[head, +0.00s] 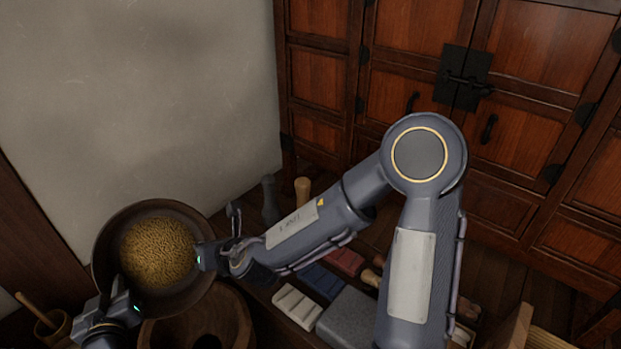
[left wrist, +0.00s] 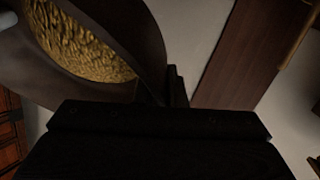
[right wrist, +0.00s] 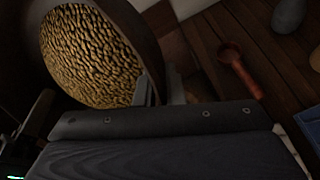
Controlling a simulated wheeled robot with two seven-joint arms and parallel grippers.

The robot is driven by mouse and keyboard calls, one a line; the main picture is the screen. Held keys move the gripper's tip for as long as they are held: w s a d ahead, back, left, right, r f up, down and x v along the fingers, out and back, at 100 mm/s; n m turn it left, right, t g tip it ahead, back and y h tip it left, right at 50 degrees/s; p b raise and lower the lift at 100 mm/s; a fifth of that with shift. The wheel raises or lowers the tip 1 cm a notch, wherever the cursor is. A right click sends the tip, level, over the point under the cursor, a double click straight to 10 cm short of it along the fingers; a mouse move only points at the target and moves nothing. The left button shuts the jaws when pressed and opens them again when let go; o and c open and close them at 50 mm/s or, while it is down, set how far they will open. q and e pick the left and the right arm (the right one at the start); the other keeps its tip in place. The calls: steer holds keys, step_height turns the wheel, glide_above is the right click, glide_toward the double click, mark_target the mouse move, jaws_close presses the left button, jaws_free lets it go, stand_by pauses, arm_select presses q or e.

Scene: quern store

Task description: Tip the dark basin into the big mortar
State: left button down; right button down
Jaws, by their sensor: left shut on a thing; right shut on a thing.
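The dark basin (head: 107,250) holds a broad heap of yellow-brown grain (head: 158,252) and is held up at the lower left of the head view. My left gripper (head: 122,294) is shut on its near-left rim, and my right gripper (head: 207,256) is shut on its right rim. The basin also shows in the left wrist view (left wrist: 138,35) and in the right wrist view (right wrist: 135,25). The big wooden mortar (head: 236,318) stands below and right of the basin, which partly covers it. No grain is seen falling. How far the basin is tilted is hard to tell.
A small wooden mortar with a pestle (head: 50,325) stands at the far left. White blocks (head: 297,306), a blue piece (head: 322,281) and a grey stone block (head: 346,322) lie right of the big mortar. A red ladle (right wrist: 238,68) and a wooden cabinet (head: 540,50) are beyond.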

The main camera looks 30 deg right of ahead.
mark_target(103, 285)
arm_select(q)
steer(key=shift+a, duration=0.1)
arm_select(e)
steer(key=shift+w+d+r, duration=0.1)
steer(key=shift+w+d, duration=0.05)
steer(key=shift+d, duration=0.1)
